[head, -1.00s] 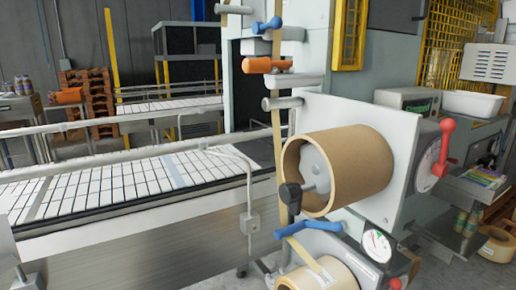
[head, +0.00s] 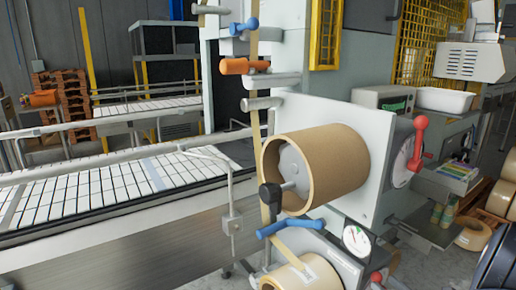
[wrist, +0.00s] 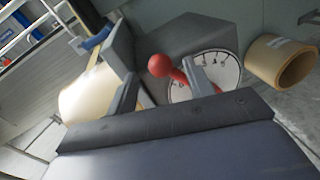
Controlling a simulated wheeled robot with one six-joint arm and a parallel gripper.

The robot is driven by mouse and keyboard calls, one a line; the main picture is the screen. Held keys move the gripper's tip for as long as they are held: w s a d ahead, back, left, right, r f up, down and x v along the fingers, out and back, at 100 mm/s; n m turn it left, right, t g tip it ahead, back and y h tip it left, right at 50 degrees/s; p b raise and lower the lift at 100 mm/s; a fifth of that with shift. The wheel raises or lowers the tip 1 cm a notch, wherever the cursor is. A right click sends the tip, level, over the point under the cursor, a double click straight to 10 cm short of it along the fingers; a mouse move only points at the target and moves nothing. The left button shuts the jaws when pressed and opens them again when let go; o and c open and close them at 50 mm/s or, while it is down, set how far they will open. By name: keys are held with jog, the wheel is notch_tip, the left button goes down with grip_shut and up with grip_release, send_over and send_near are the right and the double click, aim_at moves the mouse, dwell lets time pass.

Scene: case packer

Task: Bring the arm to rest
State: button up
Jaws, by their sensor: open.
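My gripper (wrist: 163,75) shows in the wrist view, with its two grey fingers spread apart and nothing held between them. A tan roll (wrist: 88,95) shows behind the left finger, partly hidden. My gripper does not show in the head view.
The large tan tape roll (head: 335,165) on the machine stands ahead, with a red-knobbed lever (head: 420,123) and a gauge (head: 356,240) near it. A white-slatted conveyor (head: 80,195) runs at left. More rolls (head: 478,235) are at right.

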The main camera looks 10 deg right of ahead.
jog(key=shift+w+a+f+n+b, duration=0.65)
jog(key=shift+a+n+b, duration=0.2)
jog(key=shift+b, duration=0.3)
jog(key=shift+r, duration=0.1)
